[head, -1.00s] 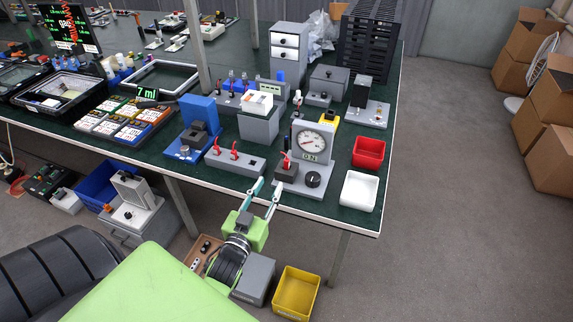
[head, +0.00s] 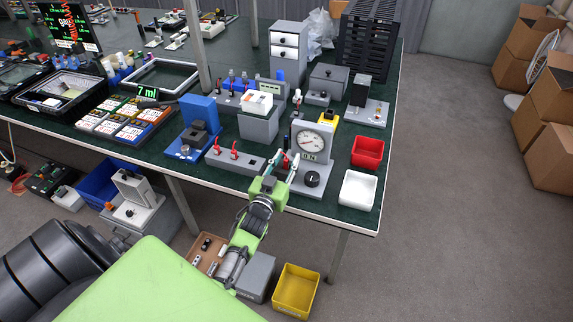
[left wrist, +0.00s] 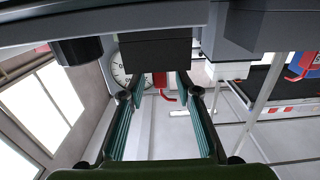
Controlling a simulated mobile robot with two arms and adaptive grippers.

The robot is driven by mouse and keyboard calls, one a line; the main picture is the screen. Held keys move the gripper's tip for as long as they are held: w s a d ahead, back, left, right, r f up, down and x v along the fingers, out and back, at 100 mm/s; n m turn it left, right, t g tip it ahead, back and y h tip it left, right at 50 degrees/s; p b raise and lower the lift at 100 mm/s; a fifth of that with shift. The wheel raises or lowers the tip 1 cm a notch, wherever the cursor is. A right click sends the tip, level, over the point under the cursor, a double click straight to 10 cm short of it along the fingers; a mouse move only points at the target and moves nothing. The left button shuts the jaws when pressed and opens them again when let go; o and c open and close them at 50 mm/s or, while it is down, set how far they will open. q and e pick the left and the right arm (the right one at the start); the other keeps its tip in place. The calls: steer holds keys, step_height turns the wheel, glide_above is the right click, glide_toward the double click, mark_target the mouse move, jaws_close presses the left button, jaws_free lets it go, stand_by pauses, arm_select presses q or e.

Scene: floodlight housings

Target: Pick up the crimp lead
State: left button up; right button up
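The crimp lead (head: 285,160), a small red piece, stands at the left front of the grey gauge unit with the round dial (head: 310,142). In the left wrist view the red lead (left wrist: 160,80) hangs below a dark block, with its bent end pointing right, between my fingers. My left gripper (head: 283,161) reaches over the table's front edge to the lead. In the left wrist view its two teal fingers (left wrist: 160,82) are apart on both sides of the lead, with a gap to each. The fingertips partly hide the lead in the head view. My right gripper is not in view.
A grey block with two red pieces (head: 235,158) lies left of the gauge unit. A black knob (head: 312,179), a red bin (head: 368,152) and a white bin (head: 358,190) are to the right. A yellow bin (head: 296,290) stands on the floor below.

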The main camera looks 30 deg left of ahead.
mark_target(286, 159)
arm_select(q)
jaws_close()
stand_by(0.3)
steer(key=shift+a+r, duration=0.1)
steer(key=shift+r, duration=0.35)
step_height(286, 159, up, 2)
steer(key=shift+r, duration=0.1)
steer(key=s+a+r, duration=0.4)
steer(key=s+r, duration=0.6)
steer(key=s, duration=0.3)
steer(key=shift+s, duration=0.2)
